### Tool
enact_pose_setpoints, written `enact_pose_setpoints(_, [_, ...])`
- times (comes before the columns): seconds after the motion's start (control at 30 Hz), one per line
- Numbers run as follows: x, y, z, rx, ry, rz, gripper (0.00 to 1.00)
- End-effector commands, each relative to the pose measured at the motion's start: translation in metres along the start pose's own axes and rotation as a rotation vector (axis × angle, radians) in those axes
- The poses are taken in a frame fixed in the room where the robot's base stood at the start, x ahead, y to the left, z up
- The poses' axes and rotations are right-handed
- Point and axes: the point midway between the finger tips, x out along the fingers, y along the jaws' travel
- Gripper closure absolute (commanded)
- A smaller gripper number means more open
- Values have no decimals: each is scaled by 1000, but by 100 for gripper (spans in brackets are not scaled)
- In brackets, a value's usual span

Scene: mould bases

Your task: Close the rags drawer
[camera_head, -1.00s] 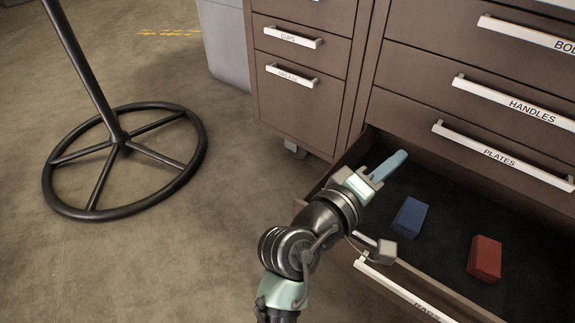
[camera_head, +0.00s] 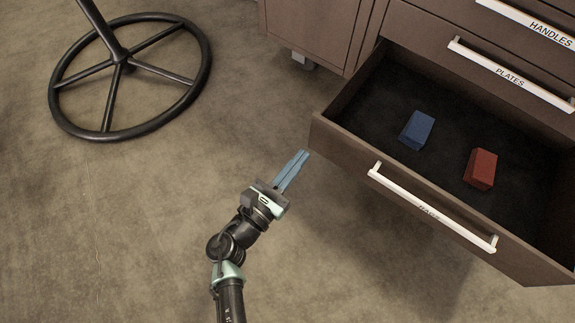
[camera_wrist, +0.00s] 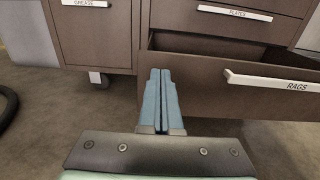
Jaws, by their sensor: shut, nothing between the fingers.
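The rags drawer (camera_head: 345,141) is the lowest drawer of the brown cabinet and stands pulled out. Its white handle (camera_head: 432,208) runs along the front, and the wrist view shows it labelled RAGS (camera_wrist: 275,82). A blue block (camera_head: 417,130) and a red block (camera_head: 481,169) lie on its dark floor. My gripper (camera_head: 304,154) is shut and empty, with its blue fingers together. It is in front of the drawer's left front corner, left of the handle. In the wrist view the fingers (camera_wrist: 159,74) point at the drawer's left edge; I cannot tell whether they touch it.
The plates drawer (camera_head: 490,82) above is shut, as is the handles drawer. A caster (camera_head: 302,60) shows under the neighbouring cabinet at left. A black round stand base (camera_head: 118,60) stands on the floor at far left. The floor between is clear.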

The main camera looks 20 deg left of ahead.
Motion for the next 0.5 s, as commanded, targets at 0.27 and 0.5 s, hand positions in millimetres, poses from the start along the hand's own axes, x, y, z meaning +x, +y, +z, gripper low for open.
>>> enact_pose_setpoints(0.27, [58,0,-4,4,-2,-2,100])
enact_pose_setpoints(0.5, [81,0,-1,2,-1,-1,100])
